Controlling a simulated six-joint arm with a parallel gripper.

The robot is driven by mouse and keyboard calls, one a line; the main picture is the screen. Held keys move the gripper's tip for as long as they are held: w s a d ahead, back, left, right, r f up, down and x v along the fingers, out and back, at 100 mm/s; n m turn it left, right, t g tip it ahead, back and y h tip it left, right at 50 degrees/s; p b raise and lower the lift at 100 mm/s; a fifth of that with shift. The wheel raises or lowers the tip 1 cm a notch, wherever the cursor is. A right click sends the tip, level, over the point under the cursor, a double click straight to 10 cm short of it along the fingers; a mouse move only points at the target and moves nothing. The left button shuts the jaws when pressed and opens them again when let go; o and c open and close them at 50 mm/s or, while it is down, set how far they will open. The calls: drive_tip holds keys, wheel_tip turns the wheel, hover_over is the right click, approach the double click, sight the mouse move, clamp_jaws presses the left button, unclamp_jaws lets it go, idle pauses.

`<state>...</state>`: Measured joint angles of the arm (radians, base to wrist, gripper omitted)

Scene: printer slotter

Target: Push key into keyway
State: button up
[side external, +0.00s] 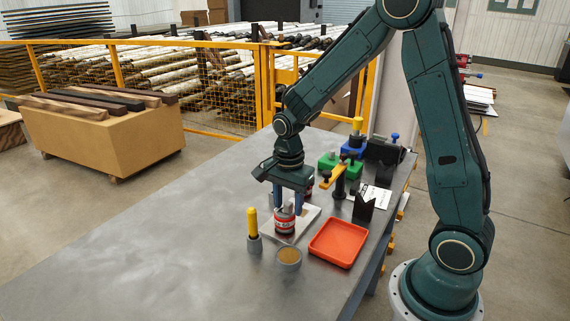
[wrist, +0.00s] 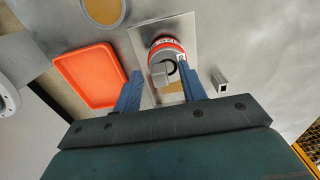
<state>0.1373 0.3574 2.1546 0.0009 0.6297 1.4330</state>
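A round part with a red and dark band (side external: 285,222) stands on a light plate (side external: 271,235) on the bench. It also shows in the wrist view (wrist: 160,45), with a dark opening in its top. A small grey block (wrist: 160,75) shows at its near edge; I cannot tell whether it is the key or whether it enters a slot. My gripper (side external: 287,211) points down directly over the part. In the wrist view its blue fingers (wrist: 159,67) are apart, with the right finger overlapping the part. No grip on anything is visible. The keyway is not clearly visible.
A small grey piece (wrist: 220,83) lies right of the plate in the wrist view. An orange tray (side external: 338,243), a round cup (side external: 288,258) and a yellow-handled tool in a holder (side external: 253,225) stand close by. Coloured fixtures (side external: 350,160) are behind. The bench's left side is clear.

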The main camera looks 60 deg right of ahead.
drive_tip(key=shift+r, duration=0.1)
wheel_tip(320, 180, up, 14)
idle(1.0)
drive_tip(key=s+a+r+n+t, duration=0.2)
drive_tip(key=s+n, duration=0.7)
drive_tip(key=s+a+r+n+t, duration=0.2)
drive_tip(key=s+a+n+t, duration=0.1)
drive_tip(key=s+n, duration=0.6)
drive_tip(key=shift+r+t, duration=0.25)
drive_tip(key=shift+t, duration=0.05)
idle(1.0)
